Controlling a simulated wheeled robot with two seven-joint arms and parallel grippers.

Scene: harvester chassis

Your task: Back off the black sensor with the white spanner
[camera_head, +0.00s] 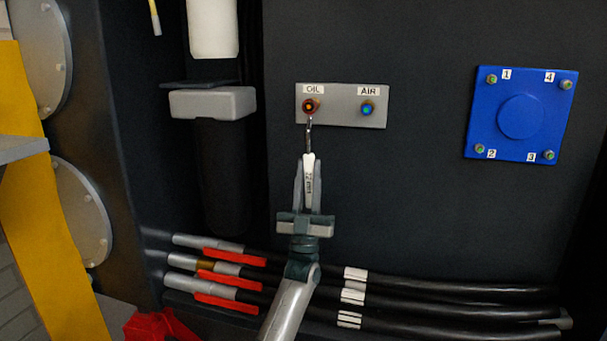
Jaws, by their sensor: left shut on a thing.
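My left gripper (308,188) points up the panel and is shut on the white spanner (309,166). The spanner's white handle has dark lettering, and its thin grey shaft runs upward. Its head is at the lower edge of the OIL sensor (311,106), which looks dark reddish-brown with an orange centre. I cannot tell whether the jaw is seated around it or only touching it. The AIR sensor (367,108), to the right on the same grey plate (339,114), looks blue with a greenish centre. Neither sensor looks plainly black. My right gripper is not in view.
A blue square cover (520,114) with numbered bolts is at the right. A grey bracket (213,103) and a white cylinder (213,28) are at the upper left. Black hoses (450,302) with red levers (235,257) run below. The dark panel between plate and cover is clear.

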